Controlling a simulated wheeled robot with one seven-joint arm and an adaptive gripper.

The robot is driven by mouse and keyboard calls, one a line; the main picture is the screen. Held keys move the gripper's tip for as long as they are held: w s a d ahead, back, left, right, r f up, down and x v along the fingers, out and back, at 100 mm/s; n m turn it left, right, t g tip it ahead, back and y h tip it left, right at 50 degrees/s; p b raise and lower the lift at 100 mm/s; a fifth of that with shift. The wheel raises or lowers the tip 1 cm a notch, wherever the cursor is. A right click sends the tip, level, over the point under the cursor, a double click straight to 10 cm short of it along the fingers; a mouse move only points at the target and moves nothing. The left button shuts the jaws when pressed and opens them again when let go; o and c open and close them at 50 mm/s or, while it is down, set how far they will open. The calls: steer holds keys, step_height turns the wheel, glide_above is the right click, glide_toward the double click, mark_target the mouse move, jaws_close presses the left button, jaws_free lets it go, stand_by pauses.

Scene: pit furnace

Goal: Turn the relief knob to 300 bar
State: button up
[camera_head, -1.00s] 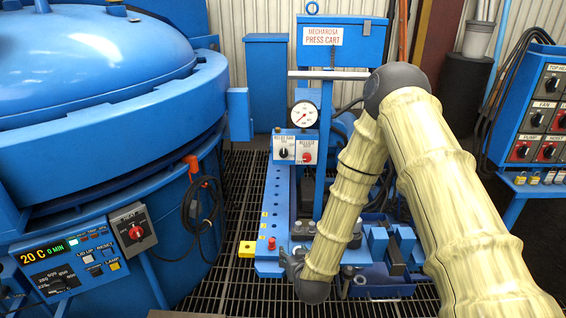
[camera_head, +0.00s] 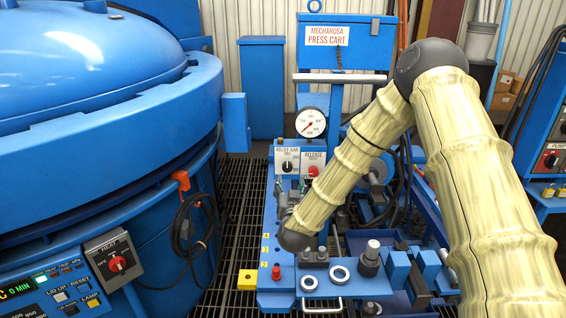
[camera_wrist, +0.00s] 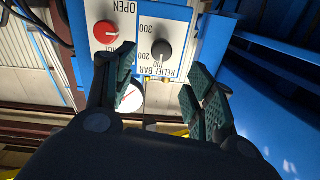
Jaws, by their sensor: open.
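The relief knob (camera_head: 287,166) is a small dark knob on a white panel marked RELIEF BAR on the press cart. In the wrist view the dark round knob (camera_wrist: 162,49) appears upside down, beside the printed numbers 100, 200 and 300. The knob shows between and beyond the fingertips, and nothing is held. In the head view my wrist sits just below the panel, and the fingers are small and hard to make out.
A red release knob (camera_head: 313,171) is right beside the relief knob. A round pressure gauge (camera_head: 310,123) stands above the panel. The large blue furnace (camera_head: 90,130) fills the left. The cart's front holds rings and blocks. Dark floor grating lies between furnace and cart.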

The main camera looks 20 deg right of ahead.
mark_target(288, 169)
steer(key=x, duration=1.1)
steer(key=shift+w+r, duration=0.15)
steer(key=shift+w, duration=0.1)
steer(key=c, duration=1.1)
